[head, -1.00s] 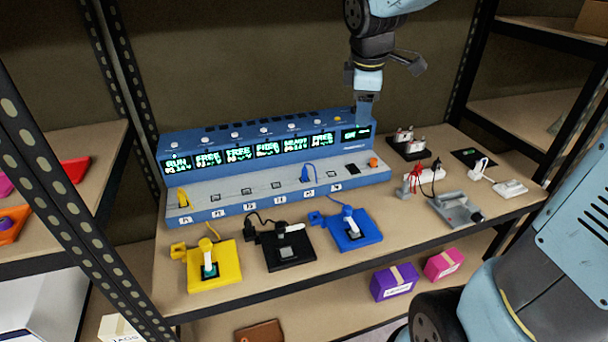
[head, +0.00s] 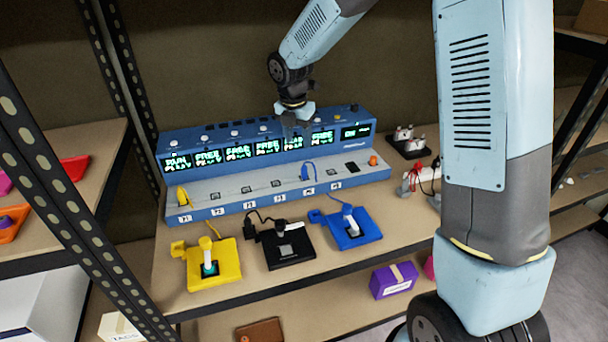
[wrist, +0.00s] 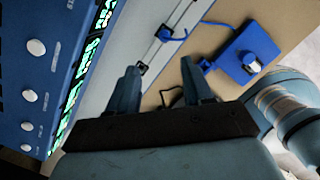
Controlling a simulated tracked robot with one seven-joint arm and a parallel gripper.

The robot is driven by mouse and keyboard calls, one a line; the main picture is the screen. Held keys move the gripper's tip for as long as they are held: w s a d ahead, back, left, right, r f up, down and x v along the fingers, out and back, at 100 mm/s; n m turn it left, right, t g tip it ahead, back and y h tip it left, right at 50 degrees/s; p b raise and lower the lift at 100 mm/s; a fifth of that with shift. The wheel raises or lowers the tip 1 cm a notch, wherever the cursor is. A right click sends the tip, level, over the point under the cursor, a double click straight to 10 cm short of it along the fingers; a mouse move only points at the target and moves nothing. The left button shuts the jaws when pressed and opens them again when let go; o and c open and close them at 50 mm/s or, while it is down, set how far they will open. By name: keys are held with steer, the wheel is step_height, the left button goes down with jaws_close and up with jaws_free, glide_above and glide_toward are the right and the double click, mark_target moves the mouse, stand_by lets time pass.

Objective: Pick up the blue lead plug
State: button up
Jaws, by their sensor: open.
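The blue lead plug (head: 307,172) stands in a socket near the right part of the charger's sloped front, with a blue cable looping from it. In the wrist view, the blue plug (wrist: 166,34) lies beyond my fingertips, with its cable trailing right. A blue pad (head: 367,236) with a white-topped post stands on the shelf in front of the charger; it also shows in the wrist view (wrist: 240,58). My gripper (head: 291,128) is above the charger's display row, behind and above the plug. Its two fingers (wrist: 160,68) are apart with nothing between them.
The blue charger (head: 240,204) spans the shelf, with a yellow plug (head: 183,197) at its left end. A yellow pad (head: 228,266) and a black pad (head: 306,252) stand in front.

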mark_target(304, 168)
steer(key=f, duration=0.5)
steer(key=w+f, duration=0.1)
steer(key=f, duration=0.2)
steer(key=shift+d, duration=0.35)
steer(key=shift+w+d+f, duration=0.1)
steer(key=shift+d+f, duration=0.1)
steer(key=shift+f, duration=0.65)
steer(key=shift+w+d+f, duration=0.15)
steer(key=shift+d+f, duration=0.05)
steer(key=shift+f, duration=0.65)
steer(key=shift+w+d+f, duration=0.1)
steer(key=shift+d+f, duration=0.1)
steer(key=shift+f, duration=0.65)
steer(key=shift+c, duration=0.2)
jaws_close()
